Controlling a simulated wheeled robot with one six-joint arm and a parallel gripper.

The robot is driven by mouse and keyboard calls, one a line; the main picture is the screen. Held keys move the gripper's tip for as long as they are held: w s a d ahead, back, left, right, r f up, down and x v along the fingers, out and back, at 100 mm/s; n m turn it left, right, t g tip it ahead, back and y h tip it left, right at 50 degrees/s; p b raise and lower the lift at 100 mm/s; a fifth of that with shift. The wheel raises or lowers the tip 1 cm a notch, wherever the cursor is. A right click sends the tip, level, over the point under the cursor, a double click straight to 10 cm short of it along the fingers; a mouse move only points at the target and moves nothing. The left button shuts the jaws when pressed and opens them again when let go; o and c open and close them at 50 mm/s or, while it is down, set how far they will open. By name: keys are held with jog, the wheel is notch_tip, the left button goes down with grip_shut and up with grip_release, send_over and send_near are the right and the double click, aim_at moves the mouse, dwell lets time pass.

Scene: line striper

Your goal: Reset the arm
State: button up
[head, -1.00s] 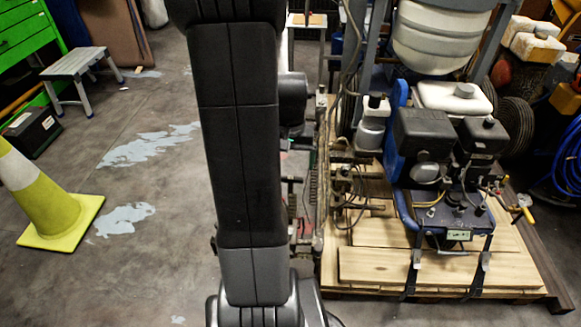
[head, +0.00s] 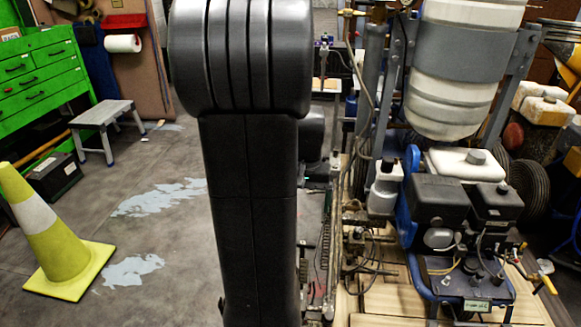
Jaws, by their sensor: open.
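My arm (head: 250,200) stands upright in the middle of the head view. Its thick rounded joint (head: 242,55) is at the top, and a straight dark link runs down from it past the bottom edge. A smaller dark part of my arm (head: 312,135) shows behind the link on the right. My gripper is not visible; it is hidden behind the arm or outside the picture. The line striper (head: 455,215) stands to the right of my arm, with a dark engine, a blue frame and a large white tank (head: 460,85) above.
A yellow and white cone (head: 48,235) stands at the left on the floor. A grey step stool (head: 103,118) and a green tool cabinet (head: 45,75) are behind it. Wooden boards (head: 395,305) lie under the striper. The floor left of my arm is mostly clear.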

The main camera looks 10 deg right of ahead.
notch_tip(320, 180, down, 14)
jog(key=b, duration=0.3)
jog(key=shift+f+b, duration=0.15)
jog(key=shift+b, duration=0.2)
